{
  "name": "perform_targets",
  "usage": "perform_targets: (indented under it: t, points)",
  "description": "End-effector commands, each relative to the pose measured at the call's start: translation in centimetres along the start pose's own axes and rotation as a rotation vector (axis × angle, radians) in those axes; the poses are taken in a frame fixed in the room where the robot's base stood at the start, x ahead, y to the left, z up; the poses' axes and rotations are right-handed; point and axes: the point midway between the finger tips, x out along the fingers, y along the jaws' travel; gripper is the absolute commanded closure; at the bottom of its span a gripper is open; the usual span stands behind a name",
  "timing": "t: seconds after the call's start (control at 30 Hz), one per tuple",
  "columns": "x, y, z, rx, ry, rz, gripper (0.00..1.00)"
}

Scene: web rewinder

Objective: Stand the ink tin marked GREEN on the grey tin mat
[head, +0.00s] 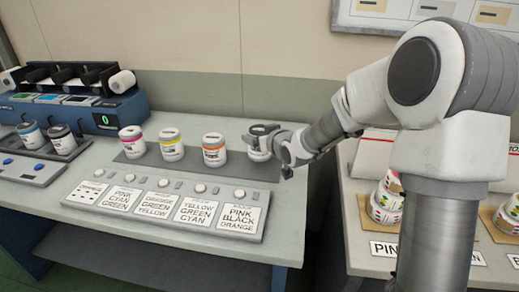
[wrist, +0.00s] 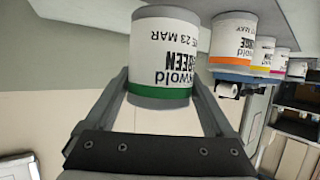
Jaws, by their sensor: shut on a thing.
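The ink tin marked GREEN (wrist: 160,65) fills the upper middle of the wrist view, with its lettering upside down and a green band. My gripper (wrist: 160,88) is shut on it, one finger on each side. In the head view my gripper (head: 264,130) covers most of the white tin (head: 258,155) at the right end of the dark grey mat (head: 245,173). The tin looks upright, over the mat. I cannot tell whether its base touches the mat.
Orange (head: 214,150), yellow (head: 171,144) and pink (head: 132,142) tins stand in a row left of my gripper. A panel of labelled cards and knobs (head: 165,208) lies in front. A blue machine (head: 110,118) is at the left. Another bench (head: 365,240) is at the right.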

Motion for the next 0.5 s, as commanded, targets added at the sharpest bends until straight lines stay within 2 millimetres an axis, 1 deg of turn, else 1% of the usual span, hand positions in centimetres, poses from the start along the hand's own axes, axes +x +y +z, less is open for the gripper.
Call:
perform_targets:
  t: [0.27, 0.5]
  points:
    - [1.4, 0.0, 3.4, 0.002, 0.0, 0.0, 1.0]
    - [1.4, 0.0, 3.5, 0.001, 0.003, 0.001, 1.0]
